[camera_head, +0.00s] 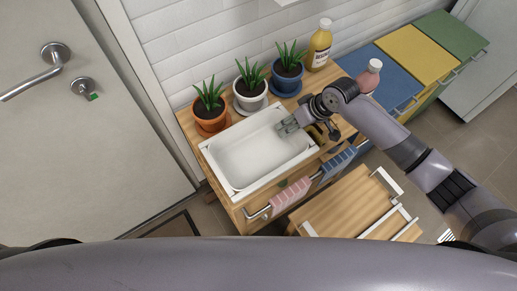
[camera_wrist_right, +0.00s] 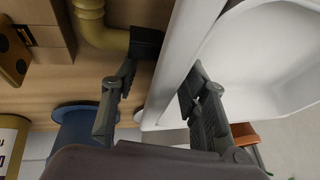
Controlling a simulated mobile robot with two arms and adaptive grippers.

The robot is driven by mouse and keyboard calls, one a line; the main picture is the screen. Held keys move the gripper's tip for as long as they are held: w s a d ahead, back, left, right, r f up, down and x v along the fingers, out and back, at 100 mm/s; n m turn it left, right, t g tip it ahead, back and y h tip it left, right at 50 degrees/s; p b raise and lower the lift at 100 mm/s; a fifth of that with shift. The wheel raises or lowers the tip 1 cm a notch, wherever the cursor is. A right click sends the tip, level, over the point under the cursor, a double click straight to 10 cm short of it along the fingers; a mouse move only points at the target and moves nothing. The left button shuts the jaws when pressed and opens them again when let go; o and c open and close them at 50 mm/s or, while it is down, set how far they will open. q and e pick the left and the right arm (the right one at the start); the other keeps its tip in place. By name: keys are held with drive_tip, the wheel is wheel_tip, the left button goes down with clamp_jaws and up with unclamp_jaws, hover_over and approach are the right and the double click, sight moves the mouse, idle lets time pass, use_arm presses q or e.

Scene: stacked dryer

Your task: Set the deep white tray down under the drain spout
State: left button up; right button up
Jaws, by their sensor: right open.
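The deep white tray (camera_head: 250,158) rests on the wooden cabinet top in the head view and looks empty. My right gripper (camera_head: 290,126) is at its right end. In the right wrist view my right gripper (camera_wrist_right: 160,85) is open, with one finger on each side of the tray's white wall (camera_wrist_right: 187,45). I cannot tell whether the fingers touch it. A curved yellowish pipe (camera_wrist_right: 100,28), which may be the drain spout, shows just outside the tray; in the head view it is mostly hidden by the gripper. My left gripper is not in view.
Potted plants in orange (camera_head: 211,118), white (camera_head: 250,97) and blue (camera_head: 286,79) pots stand behind the tray. A yellow bottle (camera_head: 319,48) and a pink bottle (camera_head: 369,77) stand to the right. Pink (camera_head: 291,194) and blue (camera_head: 338,164) towels hang in front, above a wooden surface (camera_head: 345,208).

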drive_tip(key=shift+f, duration=0.15)
drive_tip(key=shift+c, duration=0.6)
drive_tip(key=shift+s+f, duration=0.1)
clamp_jaws()
